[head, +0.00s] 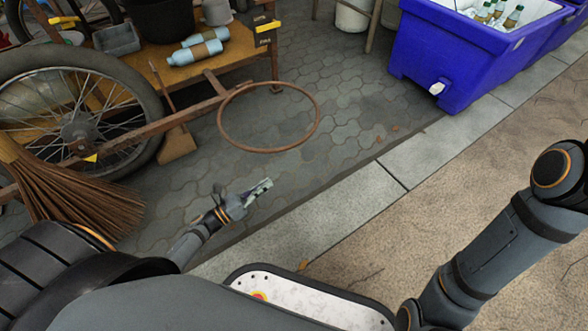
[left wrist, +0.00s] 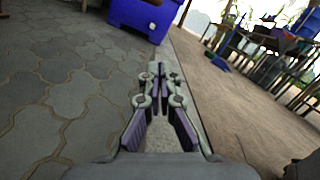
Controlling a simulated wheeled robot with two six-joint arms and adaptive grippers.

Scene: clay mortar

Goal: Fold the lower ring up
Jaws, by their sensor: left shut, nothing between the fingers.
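A rusty brown metal ring (head: 221,133) sticks out from the end of a rusty bar on the wheeled cart, low over the paving and close to level. My left gripper (head: 266,184) is shut and empty, below the ring in the head view and apart from it. In the left wrist view the left gripper (left wrist: 158,72) shows its fingers together, pointing along the kerb, and the ring is not in that view. My right arm comes in at the right of the head view, but its gripper is out of the picture.
The cart's spoked wheel (head: 80,131), a straw broom (head: 75,200) and a wooden shelf with blue bottles (head: 195,52) stand at the left. A blue cooler (head: 480,65) with bottles stands at the upper right. The paving between ring and cooler is clear.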

